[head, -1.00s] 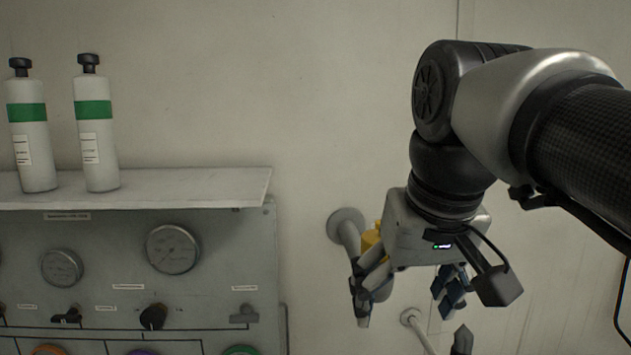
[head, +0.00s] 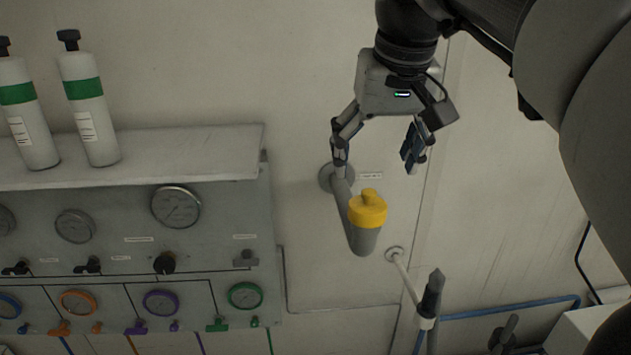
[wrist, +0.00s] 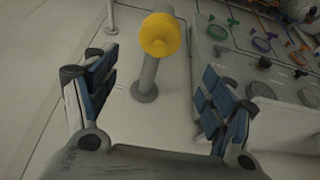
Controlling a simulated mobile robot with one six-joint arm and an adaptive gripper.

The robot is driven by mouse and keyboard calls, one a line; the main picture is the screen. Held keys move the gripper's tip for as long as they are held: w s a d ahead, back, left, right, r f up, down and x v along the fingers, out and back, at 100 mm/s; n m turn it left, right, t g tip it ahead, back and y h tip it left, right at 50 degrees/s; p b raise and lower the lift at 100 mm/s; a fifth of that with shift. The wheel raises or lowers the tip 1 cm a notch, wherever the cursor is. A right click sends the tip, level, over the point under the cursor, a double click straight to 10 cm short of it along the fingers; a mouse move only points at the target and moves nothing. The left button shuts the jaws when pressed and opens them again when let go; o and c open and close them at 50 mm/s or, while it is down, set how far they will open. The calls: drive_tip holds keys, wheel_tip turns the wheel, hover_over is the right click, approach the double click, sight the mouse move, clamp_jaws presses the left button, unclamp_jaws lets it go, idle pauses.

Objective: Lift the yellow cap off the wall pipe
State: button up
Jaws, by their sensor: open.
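The yellow cap (head: 367,208) sits on the upturned end of the grey wall pipe (head: 362,240), which comes out of a round flange on the wall. My gripper (head: 374,166) is open and empty, fingers pointing down, above the cap in the head view. In the wrist view the cap (wrist: 160,36) shows ahead at the top middle, beyond the two blue-padded fingertips (wrist: 152,88). The pipe (wrist: 147,75) runs from it to its flange. No finger appears to touch the cap.
A gauge panel (head: 222,213) with coloured knobs stands left, with a shelf (head: 200,155) and two green-banded bottles (head: 88,110) above. A thinner wall pipe (head: 404,275) and a dark-tipped upright fitting (head: 431,300) stand to the lower right of the cap. Bare wall lies between panel and pipe.

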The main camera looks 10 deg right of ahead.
sight(370, 191)
drive_tip(key=x, duration=0.4)
drive_tip(key=shift+f, duration=0.1)
drive_tip(key=x, duration=0.4)
drive_tip(key=shift+s+d+f+b, duration=0.1)
drive_tip(key=shift+d+f+b, duration=0.1)
drive_tip(key=shift+b, duration=0.15)
drive_tip(key=shift+w+f, duration=0.25)
drive_tip(key=shift+f, duration=0.15)
drive_tip(key=shift+s, duration=0.1)
drive_tip(key=shift+c, duration=0.5)
drive_tip(key=c, duration=0.9)
drive_tip(key=shift+r, duration=0.1)
wheel_tip(370, 191, up, 20)
drive_tip(key=p, duration=0.7)
